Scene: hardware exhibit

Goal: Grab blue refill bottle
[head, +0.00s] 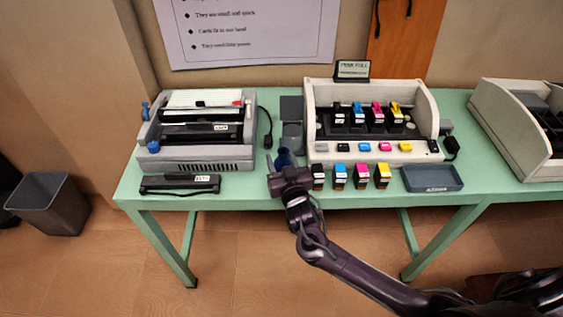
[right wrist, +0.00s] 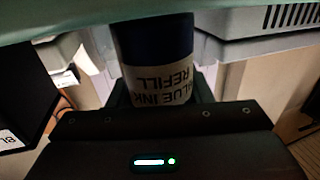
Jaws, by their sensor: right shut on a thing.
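The blue refill bottle (head: 285,157) is at the front edge of the green table in the head view, left of the row of ink bottles. My right gripper (head: 288,176) covers its lower part there. In the right wrist view the bottle (right wrist: 155,60) is blue with a white label reading "BLUE INK REFILL", upside down in the picture. It sits between the fingers of my right gripper (right wrist: 160,97), which is shut on it. Whether the bottle touches the table cannot be told. My left gripper is not in view.
Several small ink bottles (head: 361,176) stand just right of my right gripper. A blue-grey tray (head: 432,179) lies farther right. A printer (head: 310,112) stands behind, and another machine (head: 195,155) stands left. A dark cartridge (head: 180,184) lies at the front left edge.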

